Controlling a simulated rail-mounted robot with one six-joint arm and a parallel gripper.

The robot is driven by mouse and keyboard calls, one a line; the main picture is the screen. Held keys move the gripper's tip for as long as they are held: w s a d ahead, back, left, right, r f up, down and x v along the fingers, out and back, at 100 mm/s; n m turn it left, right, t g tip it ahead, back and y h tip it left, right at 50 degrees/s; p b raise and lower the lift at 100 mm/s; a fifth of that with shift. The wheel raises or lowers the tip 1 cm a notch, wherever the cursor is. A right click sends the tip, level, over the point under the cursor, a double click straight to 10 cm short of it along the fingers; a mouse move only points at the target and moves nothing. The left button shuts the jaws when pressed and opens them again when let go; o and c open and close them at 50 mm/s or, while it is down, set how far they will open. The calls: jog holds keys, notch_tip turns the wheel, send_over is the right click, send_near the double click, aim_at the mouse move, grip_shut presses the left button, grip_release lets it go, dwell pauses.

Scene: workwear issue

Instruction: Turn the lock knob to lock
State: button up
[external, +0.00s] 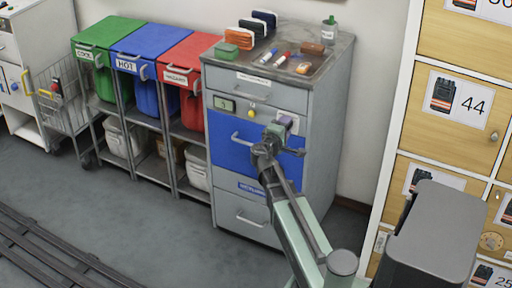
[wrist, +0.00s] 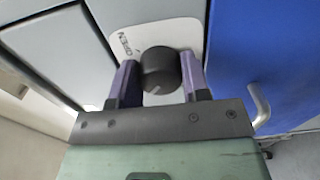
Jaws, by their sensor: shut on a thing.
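The lock knob (wrist: 158,68) is a round black knob on a white plate (wrist: 178,30) with small lettering, which seems to read OPEN, at its upper left in the wrist view. A pale mark shows on the knob's lower part. My gripper (wrist: 159,72) has its two purple fingers on either side of the knob and is shut on it. In the external view, my gripper (external: 279,131) is at the upper right front of the grey cabinet (external: 331,130). The white plate (external: 294,119) shows partly there, and the knob is hidden by my gripper.
A blue drawer (external: 229,149) with a handle is beside the plate. Markers, erasers and other small items lie on the cabinet top (external: 338,50). Green, blue and red bins (external: 185,85) stand left. Numbered wooden lockers (external: 460,108) stand right.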

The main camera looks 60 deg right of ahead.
dwell(0.4)
jog(key=o, duration=0.9)
jog(key=shift+a, duration=0.1)
jog(key=a, duration=1)
jog(key=shift+s+a, duration=0.35)
jog(key=shift+s, duration=0.05)
